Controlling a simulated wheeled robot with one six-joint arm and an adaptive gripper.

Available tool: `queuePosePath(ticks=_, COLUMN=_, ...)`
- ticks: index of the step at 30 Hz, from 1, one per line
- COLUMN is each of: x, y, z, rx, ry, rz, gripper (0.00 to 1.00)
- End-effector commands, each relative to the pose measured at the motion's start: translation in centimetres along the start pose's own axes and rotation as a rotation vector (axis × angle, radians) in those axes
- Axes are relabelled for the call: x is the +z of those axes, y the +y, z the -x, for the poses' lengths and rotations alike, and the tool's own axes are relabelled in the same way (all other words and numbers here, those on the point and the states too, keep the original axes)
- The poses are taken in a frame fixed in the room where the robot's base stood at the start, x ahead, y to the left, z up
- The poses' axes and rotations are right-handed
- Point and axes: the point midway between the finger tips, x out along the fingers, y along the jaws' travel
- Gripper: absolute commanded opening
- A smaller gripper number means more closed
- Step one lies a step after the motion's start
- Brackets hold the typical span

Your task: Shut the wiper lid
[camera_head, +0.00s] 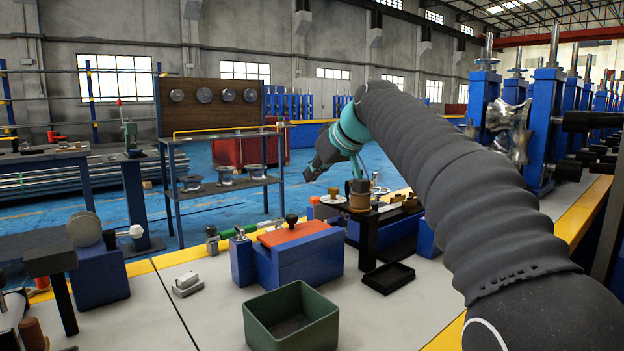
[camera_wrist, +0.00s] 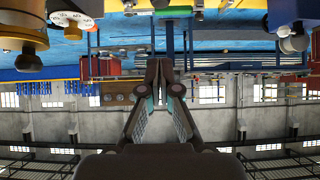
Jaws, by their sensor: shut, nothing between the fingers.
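The likely wiper lid is an orange-red slab (camera_head: 294,234) on top of a blue box (camera_head: 300,262) near the table's middle. A black knob (camera_head: 291,219) rises at its far side. The slab looks nearly flat on the box; I cannot tell whether a gap is left under it. My gripper (camera_head: 312,172) is above and beyond the box, apart from it, pointing down and left. In the wrist view my gripper (camera_wrist: 167,68) has its fingers together with nothing between them.
A green bin (camera_head: 291,318) stands in front of the box. A black tray (camera_head: 388,278) and a black stand (camera_head: 370,235) are to its right. A green-handled rod (camera_head: 240,230) lies behind it. A small grey block (camera_head: 187,284) is at left, with bare table around it.

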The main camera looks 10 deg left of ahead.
Motion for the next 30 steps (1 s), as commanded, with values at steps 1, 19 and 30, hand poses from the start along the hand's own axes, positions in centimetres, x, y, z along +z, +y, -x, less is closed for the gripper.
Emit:
queuePosePath(ticks=1, x=0.1, y=-0.1, z=-1.1, rx=-0.002, ry=-0.003, rz=0.000, gripper=0.00)
queuePosePath(ticks=19, x=2.3, y=0.0, z=-9.8, rx=0.000, ry=-0.002, rz=-0.002, gripper=0.00)
queuePosePath(ticks=30, x=2.9, y=0.0, z=-10.4, rx=0.000, ry=0.000, rz=-0.001, gripper=0.00)
